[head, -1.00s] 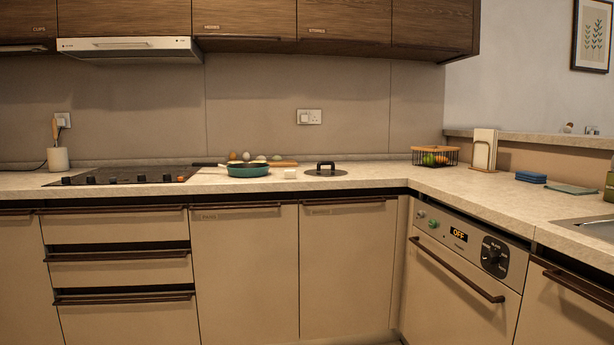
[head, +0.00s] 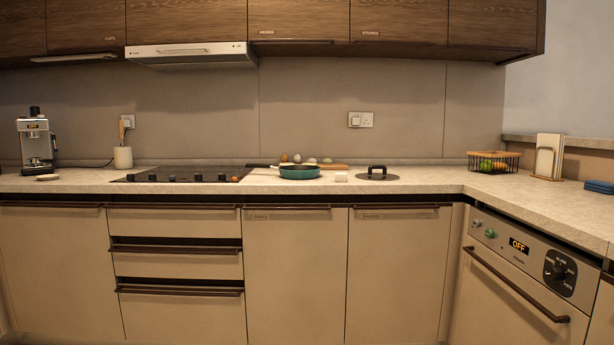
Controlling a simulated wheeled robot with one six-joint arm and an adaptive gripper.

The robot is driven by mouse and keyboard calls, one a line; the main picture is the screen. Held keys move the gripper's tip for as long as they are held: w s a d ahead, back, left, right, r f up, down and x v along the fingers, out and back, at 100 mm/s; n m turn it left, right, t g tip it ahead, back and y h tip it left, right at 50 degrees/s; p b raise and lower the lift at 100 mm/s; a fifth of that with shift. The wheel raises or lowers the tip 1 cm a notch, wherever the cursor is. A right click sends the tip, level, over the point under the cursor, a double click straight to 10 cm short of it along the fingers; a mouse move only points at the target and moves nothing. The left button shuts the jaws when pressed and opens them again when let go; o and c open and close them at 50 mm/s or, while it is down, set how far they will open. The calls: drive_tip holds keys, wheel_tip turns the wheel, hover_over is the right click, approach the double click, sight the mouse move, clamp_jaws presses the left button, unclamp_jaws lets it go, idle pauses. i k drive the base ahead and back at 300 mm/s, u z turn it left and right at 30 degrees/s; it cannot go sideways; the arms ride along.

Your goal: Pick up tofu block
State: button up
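A small white block (head: 341,177), which looks like the tofu block, sits on the counter in the head view. It lies just right of a teal pan (head: 300,172) and left of a dark round lid with a handle (head: 377,174). No gripper shows in the head view, so I cannot see its state.
A black cooktop (head: 183,174) lies left of the pan. A wire fruit basket (head: 493,162) stands in the right corner. The front counter edge between cooktop and corner is clear.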

sight(340, 178)
drive_tip(key=u, duration=1.05)
drive_tip(key=i, duration=3.35)
drive_tip(key=z, duration=3.5)
drive_tip(key=i, duration=0.05)
drive_tip(key=u, duration=0.05)
